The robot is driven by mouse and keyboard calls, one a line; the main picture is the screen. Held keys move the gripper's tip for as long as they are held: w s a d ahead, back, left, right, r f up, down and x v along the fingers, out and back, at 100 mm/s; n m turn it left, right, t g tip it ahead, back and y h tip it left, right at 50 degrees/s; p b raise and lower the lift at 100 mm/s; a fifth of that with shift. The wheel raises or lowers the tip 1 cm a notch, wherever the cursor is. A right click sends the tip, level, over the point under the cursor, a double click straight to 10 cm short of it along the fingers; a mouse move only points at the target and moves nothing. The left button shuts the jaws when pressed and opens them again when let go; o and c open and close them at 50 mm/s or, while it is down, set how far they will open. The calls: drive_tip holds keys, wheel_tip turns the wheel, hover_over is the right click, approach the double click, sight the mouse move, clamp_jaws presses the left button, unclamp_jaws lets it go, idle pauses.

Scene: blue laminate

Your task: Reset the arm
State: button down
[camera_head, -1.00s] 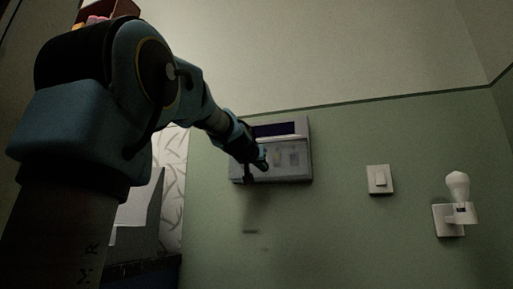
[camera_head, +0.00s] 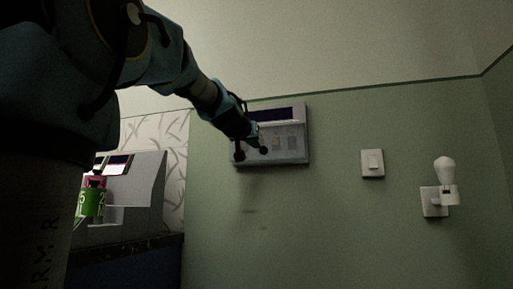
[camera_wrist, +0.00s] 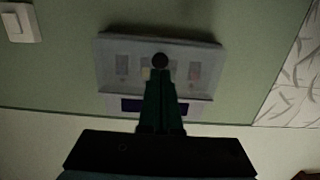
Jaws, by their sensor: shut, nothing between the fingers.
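My gripper (camera_head: 257,144) is at the end of my outstretched arm, in front of a grey wall panel (camera_head: 292,150) with a dark display strip along its top. In the wrist view the panel (camera_wrist: 110,66) appears upside down, and my gripper (camera_wrist: 160,62) shows as two fingers closed together with nothing between them. The fingertips overlap the middle of the panel's face, where small coloured patches show. I cannot tell whether the tips touch the panel.
A white light switch (camera_head: 373,163) and a wall lamp with a bulb (camera_head: 445,172) are on the green wall right of the panel. At left, beyond my arm, stand a grey stepped unit (camera_head: 146,190) and a green container (camera_head: 92,203). The wall below the panel is bare.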

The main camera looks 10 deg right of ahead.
drive_tip(key=v, duration=0.6)
drive_tip(key=shift+s+f, duration=0.2)
drive_tip(key=shift+f, duration=0.1)
drive_tip(key=shift+a, duration=0.1)
drive_tip(key=a+f+n+g+y, duration=0.1)
drive_tip(key=a+f+g+y, duration=0.2)
drive_tip(key=f, duration=1.3)
drive_tip(key=a+f+n+g+y, duration=0.1)
drive_tip(key=a+f+g+y, duration=0.2)
drive_tip(key=f, duration=1.2)
drive_tip(key=s+a+f+n+g+y, duration=0.1)
drive_tip(key=s+a+f+g, duration=0.1)
drive_tip(key=s+a+f, duration=0.35)
drive_tip(key=s+a+f+n+g, duration=0.1)
drive_tip(key=s+a+f+g, duration=0.2)
drive_tip(key=s+f, duration=0.55)
drive_tip(key=s+a+f+n+g+y, duration=0.1)
drive_tip(key=s+a+f+g, duration=0.2)
drive_tip(key=f, duration=0.8)
wheel_tip(320, 180, up, 33)
drive_tip(key=a+p, duration=0.1)
drive_tip(key=p, duration=3.2)
drive_tip(key=shift+a+r+t, duration=0.15)
drive_tip(key=shift+t, duration=0.25)
